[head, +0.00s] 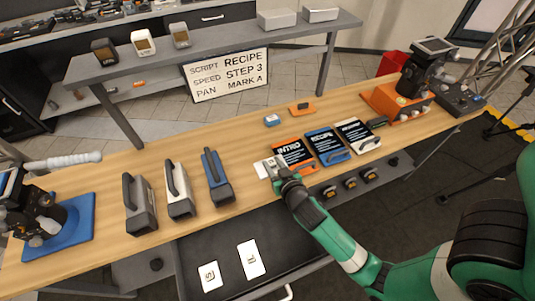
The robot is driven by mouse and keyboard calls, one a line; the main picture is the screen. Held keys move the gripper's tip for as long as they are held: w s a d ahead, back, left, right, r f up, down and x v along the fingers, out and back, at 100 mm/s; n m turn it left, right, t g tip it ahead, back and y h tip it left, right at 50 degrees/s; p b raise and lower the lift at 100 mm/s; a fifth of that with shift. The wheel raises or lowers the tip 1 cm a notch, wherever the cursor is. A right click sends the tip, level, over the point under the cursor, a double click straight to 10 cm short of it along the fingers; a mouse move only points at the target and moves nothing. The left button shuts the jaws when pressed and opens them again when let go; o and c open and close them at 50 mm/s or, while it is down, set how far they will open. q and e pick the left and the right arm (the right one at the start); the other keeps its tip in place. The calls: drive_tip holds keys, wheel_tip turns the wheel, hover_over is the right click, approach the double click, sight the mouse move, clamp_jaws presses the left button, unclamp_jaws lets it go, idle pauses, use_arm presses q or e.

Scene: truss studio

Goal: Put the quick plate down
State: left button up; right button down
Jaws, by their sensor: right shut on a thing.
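My right gripper (276,172) is at the table's front edge, just left of the orange INTRO block. It is shut on a small whitish plate (261,170), taken to be the quick plate; its marking is not readable. The plate is low over the wooden tabletop; I cannot tell whether it touches the wood. The gripper hides part of it. My left gripper is not in view.
Blocks marked INTRO (293,153), blue RECIPE (328,146) and white (358,134) stand right of the gripper. Three handled blocks, including a blue one (216,178), stand left. An open drawer (195,252) below holds two white plates (209,277) (251,259). A sign (226,75) stands behind.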

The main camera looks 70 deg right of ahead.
drive_tip(key=p+v, duration=0.2)
drive_tip(key=v, duration=0.4)
drive_tip(key=shift+a, duration=0.4)
drive_tip(key=shift+r, duration=0.1)
drive_tip(key=shift+w, duration=0.1)
drive_tip(key=w+a+r+n+t+y, duration=0.1)
drive_tip(key=w+a+n+t+y, duration=0.1)
drive_tip(key=a+n+y, duration=0.45)
drive_tip(key=w+a+r+n+t+y, duration=0.1)
drive_tip(key=w+a+n+t+y, duration=0.15)
drive_tip(key=a, duration=0.75)
wheel_tip(320, 180, up, 22)
drive_tip(key=s+p, duration=0.1)
drive_tip(key=p, duration=2.8)
drive_tip(key=shift+s+g+p, duration=0.15)
drive_tip(key=shift+g+p, duration=0.2)
drive_tip(key=shift+g, duration=0.1)
